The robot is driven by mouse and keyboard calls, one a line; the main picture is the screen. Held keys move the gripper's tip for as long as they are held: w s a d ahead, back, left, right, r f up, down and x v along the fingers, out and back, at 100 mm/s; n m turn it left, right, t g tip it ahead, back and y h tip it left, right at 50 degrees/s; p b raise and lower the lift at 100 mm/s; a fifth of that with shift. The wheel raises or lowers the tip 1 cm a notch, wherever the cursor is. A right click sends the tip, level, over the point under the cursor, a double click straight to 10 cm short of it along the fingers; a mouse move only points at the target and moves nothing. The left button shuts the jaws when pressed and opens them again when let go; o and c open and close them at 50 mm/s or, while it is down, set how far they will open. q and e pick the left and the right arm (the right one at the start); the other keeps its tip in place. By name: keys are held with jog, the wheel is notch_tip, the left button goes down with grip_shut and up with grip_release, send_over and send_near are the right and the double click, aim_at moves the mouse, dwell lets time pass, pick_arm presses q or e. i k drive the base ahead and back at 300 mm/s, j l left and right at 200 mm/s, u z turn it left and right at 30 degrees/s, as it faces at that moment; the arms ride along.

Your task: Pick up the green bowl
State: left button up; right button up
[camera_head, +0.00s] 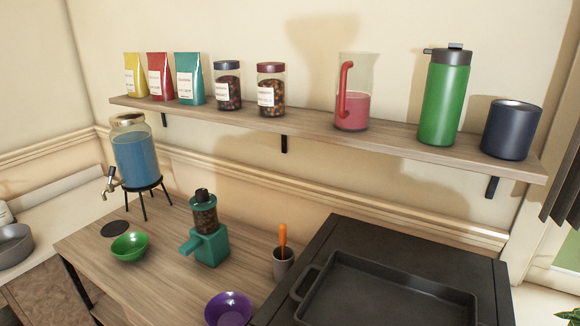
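The green bowl (130,246) stands upright on the wooden counter (165,285) at the lower left, and it looks empty. It is just in front of a flat black disc (115,229) and left of a teal grinder (208,243). Neither of my grippers shows in the head view, so their place relative to the bowl cannot be seen.
A blue drink dispenser (136,158) on a black stand is behind the bowl. A purple bowl (229,309), a grey cup (283,264) and a black stove with a tray (390,295) lie to the right. A wall shelf (320,126) holds bags, jars and jugs above.

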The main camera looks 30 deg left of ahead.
aim_at(129, 248)
jog(key=j, duration=0.45)
jog(key=k+j+z, duration=0.15)
jog(key=j, duration=0.7)
jog(key=k+j+z, duration=0.1)
jog(key=j, duration=0.3)
jog(key=j+z, duration=0.1)
jog(key=j, duration=0.35)
jog(key=k+j, duration=0.15)
jog(key=j, duration=0.25)
jog(key=k+j+z, duration=0.1)
jog(key=j, duration=0.3)
jog(key=k+j+z, duration=0.1)
jog(key=j, duration=0.35)
